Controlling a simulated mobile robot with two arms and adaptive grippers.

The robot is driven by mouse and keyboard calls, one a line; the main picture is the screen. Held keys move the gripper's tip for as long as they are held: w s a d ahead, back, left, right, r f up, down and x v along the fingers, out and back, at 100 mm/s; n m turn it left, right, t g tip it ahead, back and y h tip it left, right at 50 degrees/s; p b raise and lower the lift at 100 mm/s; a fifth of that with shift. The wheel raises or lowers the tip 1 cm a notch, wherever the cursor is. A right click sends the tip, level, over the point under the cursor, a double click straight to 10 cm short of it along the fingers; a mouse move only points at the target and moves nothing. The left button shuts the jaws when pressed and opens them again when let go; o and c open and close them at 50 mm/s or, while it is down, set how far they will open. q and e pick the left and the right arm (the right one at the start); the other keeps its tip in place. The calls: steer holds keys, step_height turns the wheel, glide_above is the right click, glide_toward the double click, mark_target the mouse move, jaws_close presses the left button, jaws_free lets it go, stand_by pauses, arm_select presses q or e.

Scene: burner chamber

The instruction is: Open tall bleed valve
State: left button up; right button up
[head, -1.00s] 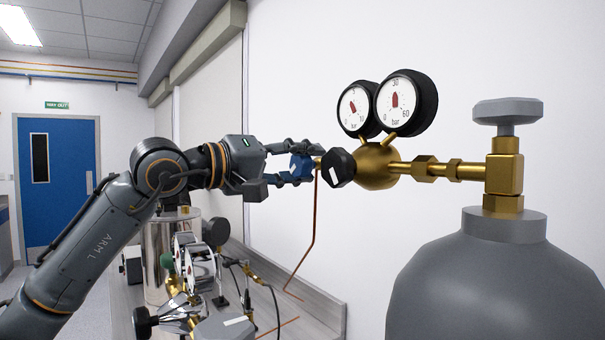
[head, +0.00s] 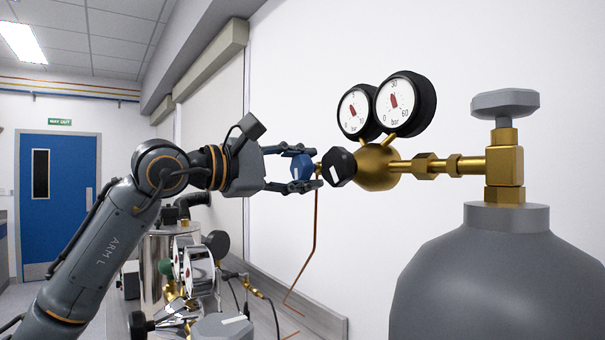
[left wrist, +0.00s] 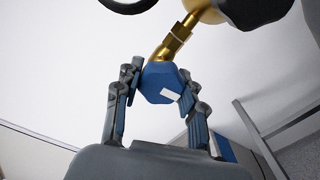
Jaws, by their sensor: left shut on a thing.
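A blue faceted knob (head: 307,164) with a white mark sits at the left end of the brass regulator (head: 375,167), beside a black knob (head: 341,167). My left gripper (head: 303,168) comes in from the left and is shut on the blue knob, one finger above and one below in the head view. In the left wrist view the blue knob (left wrist: 161,83) sits between the fingertips, with its white mark facing the camera and a brass stem behind it. My right gripper is not in view.
Two round gauges (head: 405,103) stand above the regulator. A grey cylinder (head: 505,265) with a grey handwheel (head: 506,103) is at the right. A bench (head: 315,318) along the wall holds metal apparatus (head: 190,270). A thin copper tube (head: 314,240) hangs below the knobs.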

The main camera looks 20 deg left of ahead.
arm_select(q)
steer(key=n+b, duration=0.1)
steer(key=n, duration=0.6)
steer(key=shift+f+b, duration=0.2)
steer(key=shift+b, duration=0.15)
steer(key=n+b, duration=0.1)
steer(key=n, duration=0.3)
steer(key=shift+d+n, duration=0.15)
steer(key=shift+n, duration=0.25)
steer(key=shift+n+b, duration=0.35)
steer(key=shift+n, duration=1.05)
steer(key=o, duration=1.2)
steer(key=shift+s, duration=0.1)
steer(key=v, duration=1.2)
